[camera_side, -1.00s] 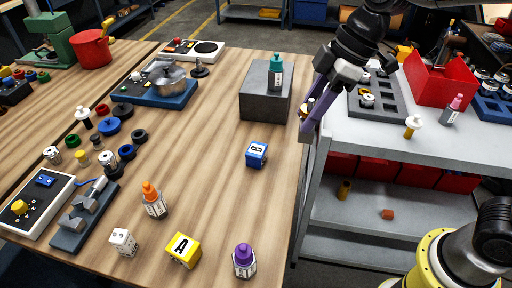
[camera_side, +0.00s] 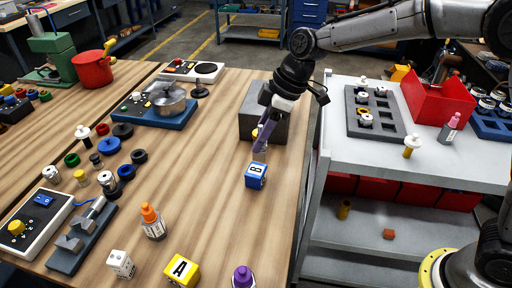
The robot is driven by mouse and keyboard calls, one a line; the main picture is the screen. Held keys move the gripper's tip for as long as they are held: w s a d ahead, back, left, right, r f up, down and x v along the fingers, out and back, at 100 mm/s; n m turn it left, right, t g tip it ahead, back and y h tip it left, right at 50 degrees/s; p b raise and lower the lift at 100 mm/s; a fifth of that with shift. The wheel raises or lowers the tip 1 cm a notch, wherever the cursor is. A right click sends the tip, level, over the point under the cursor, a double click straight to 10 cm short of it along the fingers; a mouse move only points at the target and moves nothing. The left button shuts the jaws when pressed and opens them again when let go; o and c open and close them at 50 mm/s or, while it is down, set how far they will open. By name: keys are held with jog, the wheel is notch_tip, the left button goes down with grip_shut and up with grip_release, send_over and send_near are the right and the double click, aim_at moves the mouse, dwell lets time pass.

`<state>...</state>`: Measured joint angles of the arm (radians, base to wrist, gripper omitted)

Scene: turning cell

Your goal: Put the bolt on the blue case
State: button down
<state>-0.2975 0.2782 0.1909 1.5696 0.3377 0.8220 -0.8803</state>
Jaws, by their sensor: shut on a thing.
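The blue cube (camera_side: 256,175) with a letter on its faces stands on the wooden table near its right edge; I take it to be the blue case. My gripper (camera_side: 259,144), with purple fingers, points down just behind and above the cube. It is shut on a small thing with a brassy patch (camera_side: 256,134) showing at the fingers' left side. I take this to be the bolt, but the fingers hide most of it. A gap between the held thing and the cube is hard to judge.
A dark grey block (camera_side: 252,112) stands close behind my gripper. A yellow cube (camera_side: 182,270), an orange-capped bottle (camera_side: 152,222) and a purple-capped bottle (camera_side: 243,278) stand nearer the camera. The table left of the blue cube is clear. The grey cart (camera_side: 430,165) stands to the right.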

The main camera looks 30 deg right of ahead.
jog(key=x, duration=0.3)
jog(key=shift+w+d+f, duration=0.2)
jog(key=shift+w+f, duration=0.05)
jog(key=shift+f, duration=0.45)
jog(key=shift+f, duration=0.15)
jog(key=shift+c, duration=2.2)
grip_release()
jog(key=shift+f, duration=0.1)
jog(key=v, duration=1.2)
jog(key=shift+s+d, duration=0.15)
